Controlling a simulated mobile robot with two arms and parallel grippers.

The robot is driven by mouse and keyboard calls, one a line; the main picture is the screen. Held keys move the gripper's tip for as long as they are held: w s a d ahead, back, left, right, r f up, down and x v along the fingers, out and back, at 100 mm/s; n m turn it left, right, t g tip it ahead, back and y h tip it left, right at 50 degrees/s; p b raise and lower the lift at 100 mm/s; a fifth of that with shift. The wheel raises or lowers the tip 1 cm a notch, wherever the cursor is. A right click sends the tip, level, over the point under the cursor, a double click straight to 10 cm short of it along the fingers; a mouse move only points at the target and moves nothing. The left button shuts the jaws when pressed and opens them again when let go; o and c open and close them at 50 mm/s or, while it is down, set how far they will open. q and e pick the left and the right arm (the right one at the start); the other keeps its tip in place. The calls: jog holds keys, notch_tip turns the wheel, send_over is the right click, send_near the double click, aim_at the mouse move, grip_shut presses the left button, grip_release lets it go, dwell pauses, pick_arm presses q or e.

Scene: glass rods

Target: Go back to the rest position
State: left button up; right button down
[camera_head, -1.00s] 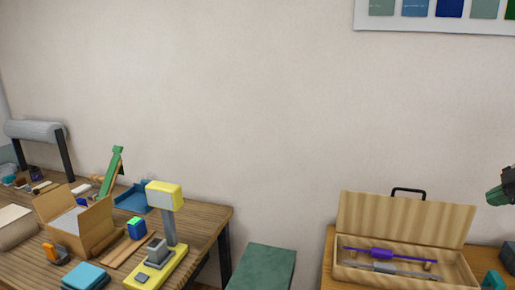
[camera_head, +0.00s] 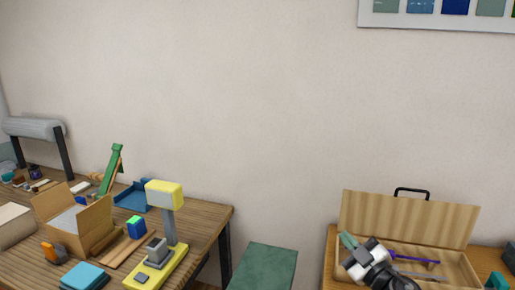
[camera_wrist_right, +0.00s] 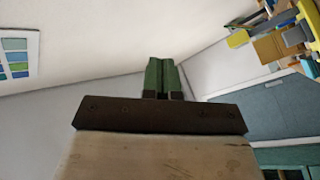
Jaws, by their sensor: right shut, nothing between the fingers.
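My right gripper (camera_head: 349,241) shows in the head view at the lower right, in front of the left part of the open wooden case. Its green fingers (camera_wrist_right: 165,75) are together and empty in the wrist view, with the wall behind them. The case (camera_head: 408,219) stands on a wooden table with its lid up. A purple rod (camera_head: 418,258) and a grey rod (camera_head: 420,275) lie in it, their left ends hidden by my gripper and wrist. My left gripper is not in view.
A striped wooden table (camera_head: 205,220) at left holds a cardboard box (camera_head: 86,226), a yellow and grey device (camera_head: 165,195), a blue tray (camera_head: 132,197) and small items. A dark green surface (camera_head: 262,266) lies between the tables. The wall above is clear below a framed chart (camera_head: 440,22).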

jog(key=s+d+f+m+g+h, duration=0.1)
jog(key=s+f+m+g+h, duration=0.8)
jog(key=s+f, duration=0.75)
jog(key=s+a+f+m+g, duration=0.1)
jog(key=s+f+g, duration=0.15)
jog(key=s, duration=0.75)
jog(key=s+a+f+m+g, duration=0.1)
jog(key=s+g, duration=0.3)
jog(key=s, duration=0.7)
notch_tip(320, 180, down, 24)
jog(key=s+d+f+g, duration=0.2)
jog(key=s+d+f, duration=0.1)
jog(key=s+f, duration=1.3)
jog(key=shift+s+f+n, duration=0.15)
jog(key=shift+f+n, duration=0.25)
jog(key=shift+f, duration=0.55)
